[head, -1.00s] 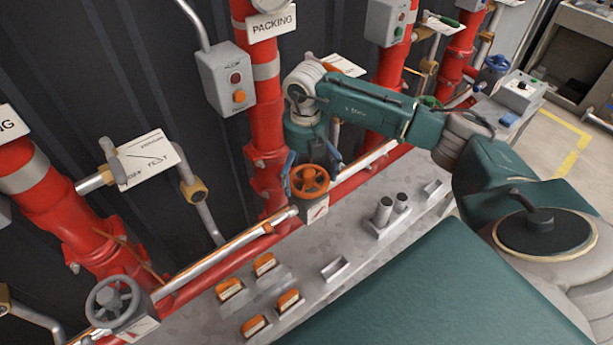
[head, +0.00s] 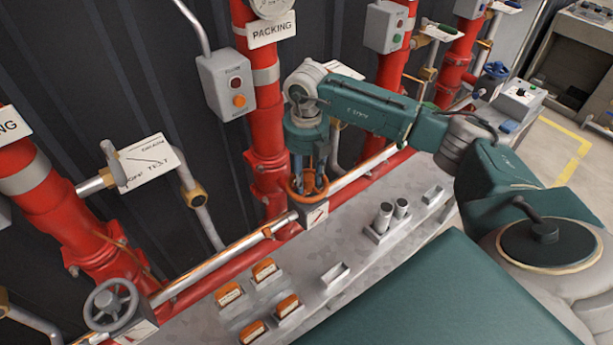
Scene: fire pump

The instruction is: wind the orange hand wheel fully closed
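The orange hand wheel (head: 309,201) sits on a small block with a white label at the end of a silver pipe, in the middle of the head view. My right gripper (head: 310,186) points straight down onto it. Its two blue fingers reach inside the orange rim, with some space between them. The fingertips and the wheel's hub are partly hidden, so I cannot tell whether the fingers press on hub or spokes. My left gripper is not in view.
A grey hand wheel (head: 111,305) stands at the lower left. A grey button box (head: 227,85) hangs beside the red pipe (head: 265,130) behind the orange wheel. Several orange switches and a pair of short cylinders (head: 383,217) stand on the grey ledge (head: 290,262).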

